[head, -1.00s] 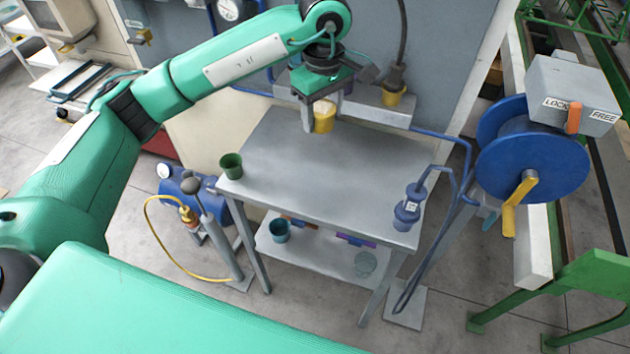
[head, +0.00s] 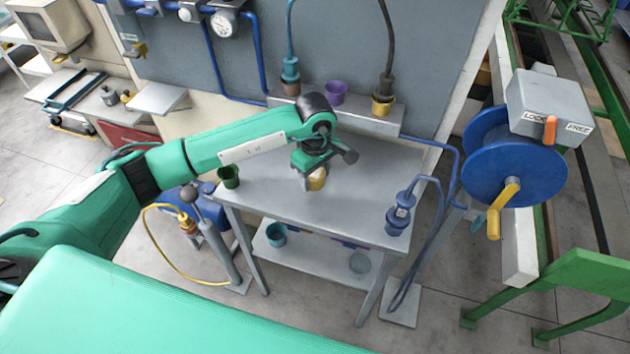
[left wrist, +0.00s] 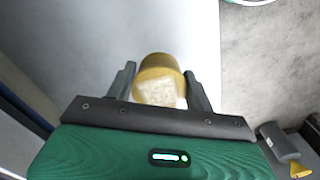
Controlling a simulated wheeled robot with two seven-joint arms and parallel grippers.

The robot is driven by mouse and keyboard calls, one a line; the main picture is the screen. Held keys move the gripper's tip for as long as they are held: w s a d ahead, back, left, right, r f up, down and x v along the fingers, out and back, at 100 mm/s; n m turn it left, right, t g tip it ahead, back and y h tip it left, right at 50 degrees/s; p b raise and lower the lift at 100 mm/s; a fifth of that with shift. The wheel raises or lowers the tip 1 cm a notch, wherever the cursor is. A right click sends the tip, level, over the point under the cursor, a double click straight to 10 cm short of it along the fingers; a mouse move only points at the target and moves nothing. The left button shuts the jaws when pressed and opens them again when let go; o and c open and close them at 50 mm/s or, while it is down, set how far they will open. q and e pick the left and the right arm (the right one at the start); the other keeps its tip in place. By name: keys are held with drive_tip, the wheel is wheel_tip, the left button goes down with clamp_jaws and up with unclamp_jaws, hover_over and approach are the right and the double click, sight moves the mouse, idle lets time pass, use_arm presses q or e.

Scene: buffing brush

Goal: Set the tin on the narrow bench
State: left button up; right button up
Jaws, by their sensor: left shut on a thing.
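My left gripper (head: 312,184) is shut on a yellow tin (head: 317,179), over the left-middle part of a grey metal bench (head: 345,205) with a lower shelf. The left wrist view shows the tin (left wrist: 158,75) between the two fingers, with a pale patch on its near side. The gripper hides part of the tin in the head view. I cannot tell whether the tin touches the bench top. My right gripper is not in view.
A green cup (head: 229,176) stands at the bench's left corner and a blue plug device (head: 399,218) at its right. A purple cup (head: 335,92) is on the ledge behind. A blue hose reel (head: 514,165) stands right. The bench's front middle is clear.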

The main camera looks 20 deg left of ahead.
sight(315, 184)
use_arm(q)
wheel_tip(315, 184, down, 4)
drive_tip(key=shift+r+p, duration=0.25)
drive_tip(key=shift+p, duration=0.25)
drive_tip(key=shift+f, duration=0.25)
drive_tip(key=o, duration=1)
drive_tip(key=shift+r, duration=0.1)
drive_tip(key=shift+r, duration=0.2)
wheel_tip(315, 184, up, 11)
drive_tip(key=b, duration=0.3)
drive_tip(key=shift+f, duration=0.15)
drive_tip(key=shift+r, duration=0.5)
